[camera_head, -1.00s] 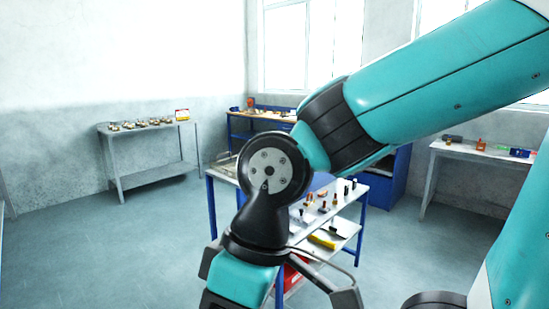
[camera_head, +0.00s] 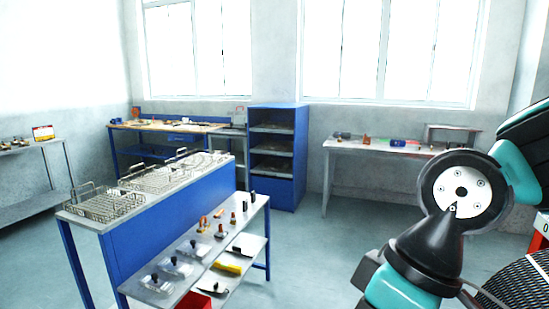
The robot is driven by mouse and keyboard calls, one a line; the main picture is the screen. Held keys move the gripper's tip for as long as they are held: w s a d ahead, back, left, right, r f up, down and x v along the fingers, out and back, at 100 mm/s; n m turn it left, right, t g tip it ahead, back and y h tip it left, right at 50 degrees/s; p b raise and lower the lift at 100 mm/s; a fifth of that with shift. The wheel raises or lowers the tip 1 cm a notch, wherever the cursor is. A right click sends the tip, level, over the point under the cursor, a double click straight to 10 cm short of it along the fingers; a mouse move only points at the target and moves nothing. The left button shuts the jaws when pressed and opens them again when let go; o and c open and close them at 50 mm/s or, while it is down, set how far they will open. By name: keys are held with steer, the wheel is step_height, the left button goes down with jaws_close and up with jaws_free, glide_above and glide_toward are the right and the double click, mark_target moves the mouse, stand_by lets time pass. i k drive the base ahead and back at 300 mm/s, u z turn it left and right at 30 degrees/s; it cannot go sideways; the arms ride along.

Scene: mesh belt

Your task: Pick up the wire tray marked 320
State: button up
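Several wire trays stand on the light top of a blue bench at left. The nearest wire tray (camera_head: 108,204) has raised handles and sits at the bench's near left end. Another wire tray (camera_head: 155,178) lies behind it, and a farther wire tray (camera_head: 197,160) lies toward the back. No 320 mark is readable on any of them, so I cannot tell which one bears it. My arm shows at the lower right, well apart from the trays. My gripper is outside the picture.
The blue bench (camera_head: 180,215) has a lower shelf (camera_head: 208,249) with small parts, clear boxes and a yellow item. A red bin (camera_head: 196,300) is below. A blue cabinet (camera_head: 277,195) and a grey table (camera_head: 385,150) stand behind. Open floor (camera_head: 310,255) lies between bench and arm.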

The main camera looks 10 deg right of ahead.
mark_target(183, 166)
steer(key=z, duration=0.25)
steer(key=i, duration=3.8)
steer(key=u, duration=1.85)
